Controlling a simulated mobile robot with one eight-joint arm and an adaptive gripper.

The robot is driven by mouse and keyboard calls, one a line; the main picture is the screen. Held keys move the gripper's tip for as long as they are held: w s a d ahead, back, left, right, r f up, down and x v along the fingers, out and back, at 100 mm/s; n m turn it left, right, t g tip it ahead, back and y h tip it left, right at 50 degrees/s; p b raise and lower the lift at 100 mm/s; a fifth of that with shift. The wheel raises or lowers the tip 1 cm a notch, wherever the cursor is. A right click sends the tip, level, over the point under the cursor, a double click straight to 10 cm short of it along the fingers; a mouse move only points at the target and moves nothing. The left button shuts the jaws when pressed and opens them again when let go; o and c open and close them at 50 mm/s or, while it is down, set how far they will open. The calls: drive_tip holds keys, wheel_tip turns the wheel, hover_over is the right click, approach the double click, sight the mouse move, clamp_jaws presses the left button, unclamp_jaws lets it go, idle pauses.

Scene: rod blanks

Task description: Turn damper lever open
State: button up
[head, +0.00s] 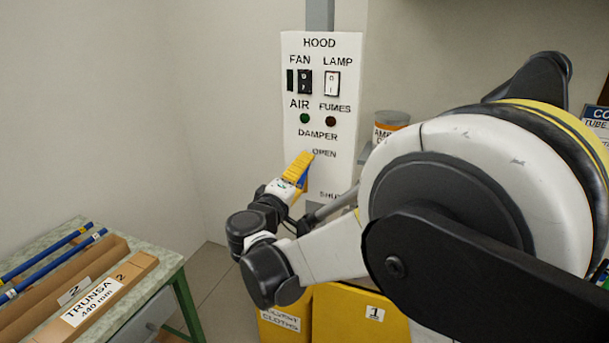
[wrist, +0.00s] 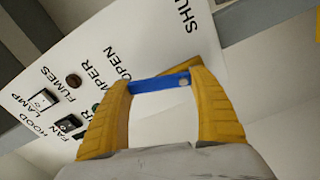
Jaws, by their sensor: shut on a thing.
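The white hood panel (head: 345,60) hangs on the wall in the head view, with DAMPER, OPEN and SHUT printed on its lower half. The blue damper lever (head: 303,181) shows only in part behind my gripper (head: 300,167), just left of and between the OPEN and SHUT labels. In the wrist view the blue lever (wrist: 160,83) spans the space between the yellow fingers of my gripper (wrist: 160,82), which is shut on it. My fingers hide the lever's pivot and most of its length in the head view, so its exact angle is unclear.
Fan and lamp switches (head: 332,83) and two indicators, green and dark red, sit higher on the panel. A bench (head: 165,262) with blue rods and a TRUNSA box stands at left. Yellow bins (head: 350,318) stand below. A labelled can (head: 391,119) is right of the panel.

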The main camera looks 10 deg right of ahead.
drive_tip(key=shift+w+a+n, duration=0.15)
drive_tip(key=shift+a+n, duration=0.05)
drive_tip(key=shift+n, duration=0.55)
drive_tip(key=shift+w+a+n, duration=0.1)
drive_tip(key=shift+a+n, duration=0.05)
drive_tip(key=shift+n, duration=0.6)
drive_tip(key=o, duration=1.4)
drive_tip(key=shift+a, duration=0.1)
drive_tip(key=shift+o, duration=0.2)
drive_tip(key=shift+s, duration=0.1)
drive_tip(key=v, duration=1.2)
